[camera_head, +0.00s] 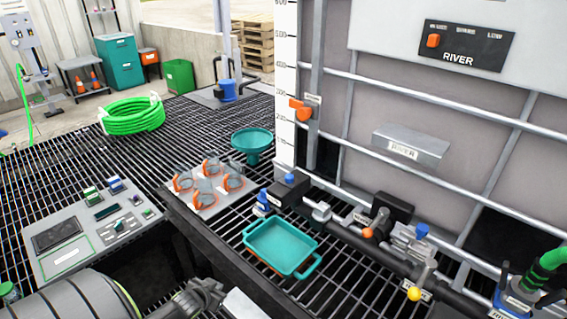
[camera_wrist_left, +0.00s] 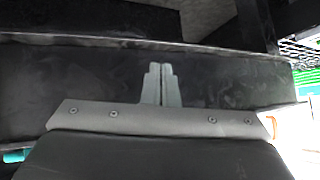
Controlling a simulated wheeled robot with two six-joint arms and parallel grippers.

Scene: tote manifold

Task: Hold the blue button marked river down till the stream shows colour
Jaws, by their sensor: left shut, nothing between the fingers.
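A grey control panel (camera_head: 60,232) at the left carries a green button and a blue button (camera_head: 115,184); their marks are too small to read. A black plate lettered RIVER (camera_head: 457,58) with an orange switch is at the upper right. No coloured stream can be made out. My left gripper (camera_head: 207,293) is low in the head view, right of and below the panel, apart from the buttons. Its fingers (camera_wrist_left: 158,84) are shut and empty in the left wrist view, before a dark beam. My right gripper is out of view.
A green hose coil (camera_head: 132,116) lies on the floor grating.

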